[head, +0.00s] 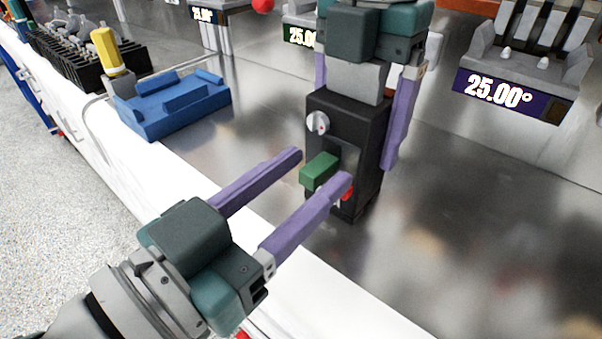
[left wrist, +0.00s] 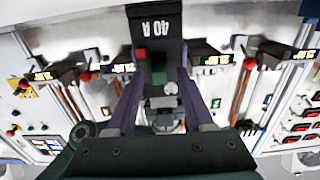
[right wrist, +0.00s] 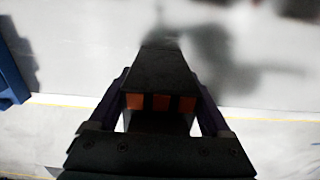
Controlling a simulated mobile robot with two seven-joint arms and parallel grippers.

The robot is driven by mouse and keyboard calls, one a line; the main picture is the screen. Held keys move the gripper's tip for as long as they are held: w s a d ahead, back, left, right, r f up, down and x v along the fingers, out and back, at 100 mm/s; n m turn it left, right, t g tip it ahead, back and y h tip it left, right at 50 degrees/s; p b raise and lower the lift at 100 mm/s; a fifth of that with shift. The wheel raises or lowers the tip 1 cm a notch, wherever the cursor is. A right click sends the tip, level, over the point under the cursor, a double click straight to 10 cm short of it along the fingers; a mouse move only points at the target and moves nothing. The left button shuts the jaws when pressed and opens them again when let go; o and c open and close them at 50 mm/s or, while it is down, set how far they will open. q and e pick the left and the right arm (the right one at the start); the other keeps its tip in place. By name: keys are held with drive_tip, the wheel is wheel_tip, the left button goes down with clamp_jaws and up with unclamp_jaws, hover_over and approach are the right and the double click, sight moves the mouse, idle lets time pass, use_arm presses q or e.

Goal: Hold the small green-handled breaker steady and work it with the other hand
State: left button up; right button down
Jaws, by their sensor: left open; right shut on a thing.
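The small breaker (head: 345,110) is a black upright box on the metal bench, with a green handle (head: 320,170), a grey knob (head: 317,122) and a red part on its front. My right gripper (head: 355,125) is shut on it from above, a finger on each side; in the right wrist view the breaker body (right wrist: 160,72) sits between the fingers. My left gripper (head: 322,167) is open in front, its fingertips either side of the green handle; I cannot tell whether they touch it.
A blue block-like fixture (head: 172,108) and a yellow-handled item (head: 107,52) stand to the left, beside a black rack (head: 80,55) of parts. A grey stand with a "25.00°" display (head: 500,93) is at the right. The metal bench (head: 440,220) right of the breaker is clear.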

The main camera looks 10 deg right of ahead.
use_arm(q)
clamp_jaws()
idle(0.5)
